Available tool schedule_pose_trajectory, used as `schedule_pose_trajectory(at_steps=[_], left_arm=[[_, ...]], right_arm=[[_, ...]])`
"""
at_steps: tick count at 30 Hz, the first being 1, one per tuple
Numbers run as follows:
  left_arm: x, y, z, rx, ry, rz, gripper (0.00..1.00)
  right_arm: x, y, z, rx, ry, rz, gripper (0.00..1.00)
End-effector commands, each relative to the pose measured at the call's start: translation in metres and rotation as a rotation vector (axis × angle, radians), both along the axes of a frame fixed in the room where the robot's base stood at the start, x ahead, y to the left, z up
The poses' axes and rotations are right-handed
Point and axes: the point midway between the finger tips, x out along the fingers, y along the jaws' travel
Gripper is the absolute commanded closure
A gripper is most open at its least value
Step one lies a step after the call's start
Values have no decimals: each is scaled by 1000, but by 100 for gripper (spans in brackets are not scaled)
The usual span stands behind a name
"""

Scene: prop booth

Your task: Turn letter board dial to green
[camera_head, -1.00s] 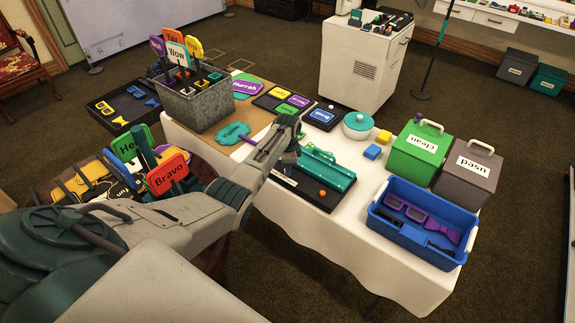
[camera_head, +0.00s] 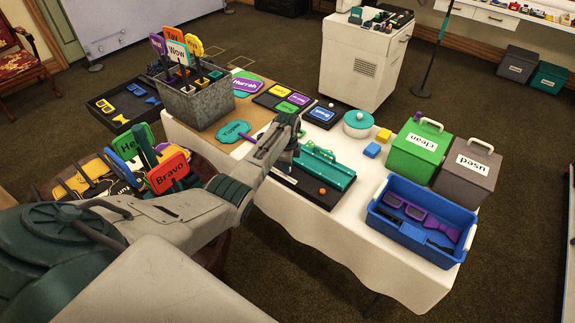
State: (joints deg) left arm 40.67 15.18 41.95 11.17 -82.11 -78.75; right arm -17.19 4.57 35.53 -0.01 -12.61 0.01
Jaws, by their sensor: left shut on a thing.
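A dark board (camera_head: 313,190) with a raised teal ledge (camera_head: 327,168) lies on the white-covered table. An orange knob or ball (camera_head: 322,191) shows at its front right. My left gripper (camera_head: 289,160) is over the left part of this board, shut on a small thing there. My wrist and gripper hide that thing, which may be the dial. I cannot make out the dial's colours or where it points. My right gripper is not in view.
A blue tub (camera_head: 409,238) with purple glasses stands at the table's right, by green (camera_head: 417,152) and dark grey (camera_head: 467,172) lidded boxes. A metal bin (camera_head: 196,106) of signs stands at the back left.

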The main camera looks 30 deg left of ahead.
Motion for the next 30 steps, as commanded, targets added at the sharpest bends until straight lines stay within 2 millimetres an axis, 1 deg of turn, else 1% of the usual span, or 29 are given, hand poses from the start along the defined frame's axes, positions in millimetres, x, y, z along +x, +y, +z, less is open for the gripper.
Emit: schedule_pose_trajectory(at_steps=[3, 4, 5, 6, 7, 16, 20, 23, 30], left_arm=[[1, 0, 1, -1, -3, 0, 100], [1, 0, 1, -1, -3, 0, 74], [1, 0, 1, -1, -3, 0, 68], [1, 0, 1, -1, -3, 1, 60], [1, 0, 1, 0, -2, 1, 56], [0, 0, 1, -1, -1, 1, 56], [1, 0, 10, 0, -3, 1, 56], [1, 0, 25, 0, -5, 0, 56], [-1, 0, 71, 1, -6, 1, 56]], right_arm=[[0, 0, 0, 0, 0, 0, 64], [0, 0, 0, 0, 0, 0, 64], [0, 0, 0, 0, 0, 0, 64], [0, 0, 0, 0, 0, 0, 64], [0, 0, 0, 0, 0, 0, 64], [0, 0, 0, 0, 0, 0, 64], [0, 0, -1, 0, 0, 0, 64], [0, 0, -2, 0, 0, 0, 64], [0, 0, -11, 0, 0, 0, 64]])
